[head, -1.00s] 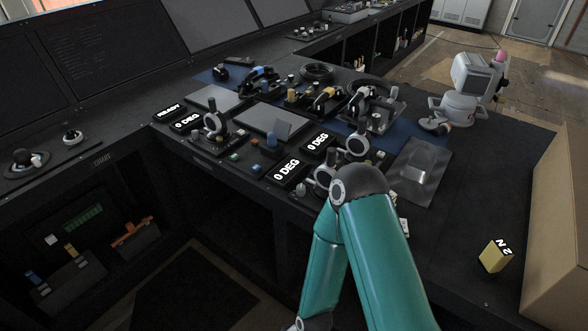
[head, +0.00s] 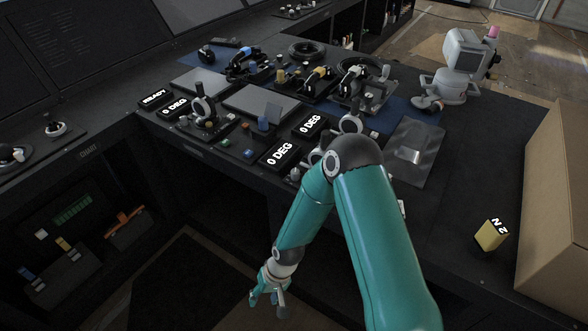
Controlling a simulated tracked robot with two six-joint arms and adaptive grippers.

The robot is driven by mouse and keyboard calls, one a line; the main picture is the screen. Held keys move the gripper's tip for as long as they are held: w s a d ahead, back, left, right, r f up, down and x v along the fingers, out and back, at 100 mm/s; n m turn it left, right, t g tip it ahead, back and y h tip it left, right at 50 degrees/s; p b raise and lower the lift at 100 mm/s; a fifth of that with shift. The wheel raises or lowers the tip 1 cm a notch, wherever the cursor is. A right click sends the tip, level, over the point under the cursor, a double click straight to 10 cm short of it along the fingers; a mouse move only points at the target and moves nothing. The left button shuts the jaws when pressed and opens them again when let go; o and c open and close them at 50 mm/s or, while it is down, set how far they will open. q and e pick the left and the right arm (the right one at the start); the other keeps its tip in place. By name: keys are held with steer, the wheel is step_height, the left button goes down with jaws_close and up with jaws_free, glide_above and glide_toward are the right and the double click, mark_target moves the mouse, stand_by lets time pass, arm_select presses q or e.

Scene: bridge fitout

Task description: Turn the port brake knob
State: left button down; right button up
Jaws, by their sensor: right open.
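No knob on the console (head: 222,162) can be singled out as the port brake knob; the lettering around the small controls is too small to read. My right gripper (head: 268,296) hangs open and empty below the console's front edge, apart from all controls. My left gripper is out of view.
Displays read READY (head: 155,98) and 0 DEG (head: 280,155). Open shelves (head: 85,230) lie below left.

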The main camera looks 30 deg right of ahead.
steer(key=w+d+r+m, duration=0.1)
steer(key=w+d+r, duration=0.1)
steer(key=w, duration=0.3)
steer(key=w+d+r+m, duration=0.1)
steer(key=w+d+r, duration=0.15)
steer(key=w, duration=0.35)
steer(key=m+h, duration=0.4)
steer(key=m, duration=0.6)
glide_toward(296, 171)
steer(key=shift+w+f+g+b, duration=0.2)
steer(key=shift+f+g+b, duration=0.1)
steer(key=shift+f+b, duration=0.8)
step_height(296, 171, down, 7)
steer(key=shift+w+f+b, duration=0.1)
steer(key=shift+f+b, duration=0.05)
steer(key=shift+b, duration=0.15)
